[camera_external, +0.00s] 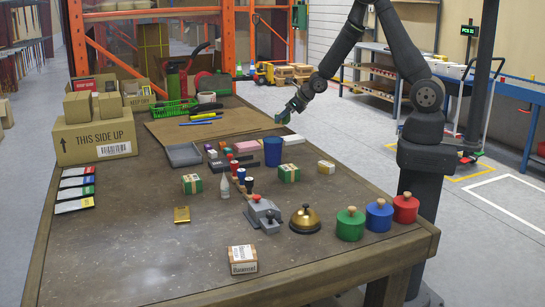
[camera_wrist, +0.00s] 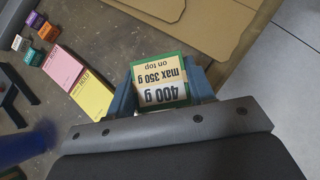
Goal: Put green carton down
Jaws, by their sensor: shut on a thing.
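My gripper (camera_external: 284,116) is shut on a green carton (camera_wrist: 160,80), held between its two blue-grey fingers in the wrist view. The carton's facing label reads "400 g, max 350 g on top", upside down. In the external view only a small green part of the held carton (camera_external: 282,119) shows below the fingers, above the table's far right side, near the cardboard sheet's right end. Two other green cartons with pale bands stand on the table, one left of the middle (camera_external: 192,184) and one further right (camera_external: 289,174).
A brass bell (camera_external: 304,219) and knobbed weights (camera_external: 350,224) stand at the front right. The table's front left is mostly clear.

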